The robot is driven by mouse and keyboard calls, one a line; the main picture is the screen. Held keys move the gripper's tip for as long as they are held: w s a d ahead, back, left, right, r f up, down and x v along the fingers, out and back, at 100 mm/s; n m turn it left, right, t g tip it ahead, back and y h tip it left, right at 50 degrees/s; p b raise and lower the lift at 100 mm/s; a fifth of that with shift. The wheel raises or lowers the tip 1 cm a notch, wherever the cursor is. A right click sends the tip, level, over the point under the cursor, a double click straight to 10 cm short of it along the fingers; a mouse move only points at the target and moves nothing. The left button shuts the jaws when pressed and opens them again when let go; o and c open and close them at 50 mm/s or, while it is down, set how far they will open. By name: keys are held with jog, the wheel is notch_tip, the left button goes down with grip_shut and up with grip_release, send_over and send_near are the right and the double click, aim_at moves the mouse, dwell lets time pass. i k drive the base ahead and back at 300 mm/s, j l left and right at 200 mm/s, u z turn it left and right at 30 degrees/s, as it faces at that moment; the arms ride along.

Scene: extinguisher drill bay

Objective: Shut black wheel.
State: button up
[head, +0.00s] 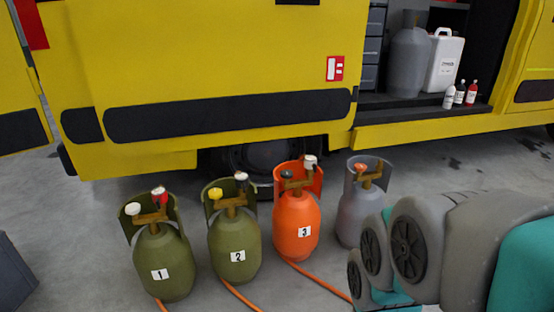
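Several gas cylinders stand in a row on the floor. The orange cylinder marked 3 (297,228) has a dark brownish wheel (287,175) and a white wheel (310,160). The olive cylinder marked 1 (162,260) has a white wheel (133,209) and a red wheel (159,193). How far any valve is turned cannot be told. My gripper does not show; only my arm is in view at lower right.
A grey cylinder (357,211) with an orange-red wheel (361,167) stands at the right, partly behind my arm. Orange hoses (240,297) run along the floor in front. A yellow vehicle (210,65) closes off the back. A dark box (12,275) stands at lower left.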

aim_at(286, 174)
jog(key=i+j+z, duration=0.1)
jog(key=i, duration=0.3)
jog(key=i+j, duration=0.35)
jog(key=i+j+z, duration=0.15)
jog(key=i, duration=0.35)
jog(key=j, duration=0.1)
